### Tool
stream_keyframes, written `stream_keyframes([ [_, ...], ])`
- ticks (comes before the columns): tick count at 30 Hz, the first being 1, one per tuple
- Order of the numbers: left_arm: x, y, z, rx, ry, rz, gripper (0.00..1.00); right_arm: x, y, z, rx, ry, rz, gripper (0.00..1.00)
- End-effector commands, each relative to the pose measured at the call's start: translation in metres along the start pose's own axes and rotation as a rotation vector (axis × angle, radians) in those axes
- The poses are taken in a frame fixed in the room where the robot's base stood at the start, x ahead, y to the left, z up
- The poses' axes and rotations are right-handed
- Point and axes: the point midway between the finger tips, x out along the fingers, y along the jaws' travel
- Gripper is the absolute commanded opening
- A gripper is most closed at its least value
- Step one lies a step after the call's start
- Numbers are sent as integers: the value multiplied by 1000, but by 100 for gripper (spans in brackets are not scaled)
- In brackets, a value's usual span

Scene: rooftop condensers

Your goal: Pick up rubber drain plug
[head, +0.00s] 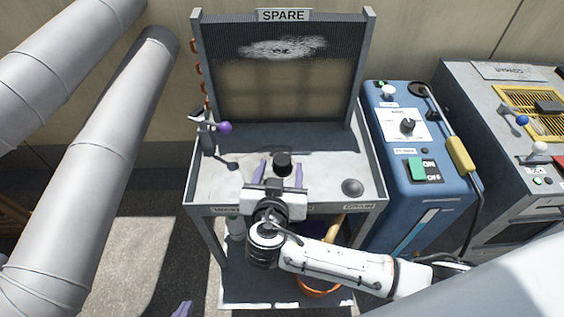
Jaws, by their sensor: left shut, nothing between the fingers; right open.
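A black, round, stubby piece that looks like the rubber drain plug (282,161) stands on the pale top of the SPARE bench. My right gripper (280,169) reaches in from the front, its two purple fingers open. One finger is on each side of the plug, with gaps visible between them; I cannot tell their height over the bench top. My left gripper (182,308) shows only as a purple tip at the bottom edge, low and left of the bench, shut and away from the plug.
The sink-like bench (200,188) has raised side walls and a tall back screen. A lever tap with a purple knob (225,127) stands at its left. A grey dome (352,187) sits near the front right. A blue switch box (400,180) stands right; large pipes (110,150) are left.

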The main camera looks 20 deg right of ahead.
Motion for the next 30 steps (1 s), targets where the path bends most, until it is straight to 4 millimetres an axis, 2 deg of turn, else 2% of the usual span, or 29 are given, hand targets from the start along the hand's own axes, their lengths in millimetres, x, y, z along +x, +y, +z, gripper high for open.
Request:
stream_keyframes([
  [3,1,0,1,1,0,0,0,19,0,6,-4,5,3,58],
  [9,2,0,-1,2,5,1,0,43,-1,9,-1,3,1,58],
  [17,2,0,-12,6,25,1,0,47,-1,10,0,0,0,58],
  [18,2,0,-13,6,26,1,0,46,-1,9,0,0,0,56],
  [26,2,-1,-12,7,23,1,0,46,-1,9,0,0,0,14],
  [27,2,-1,-11,7,22,1,0,46,-1,9,0,1,0,10],
  [30,2,0,-9,7,19,1,0,46,-1,9,0,1,0,10],
])
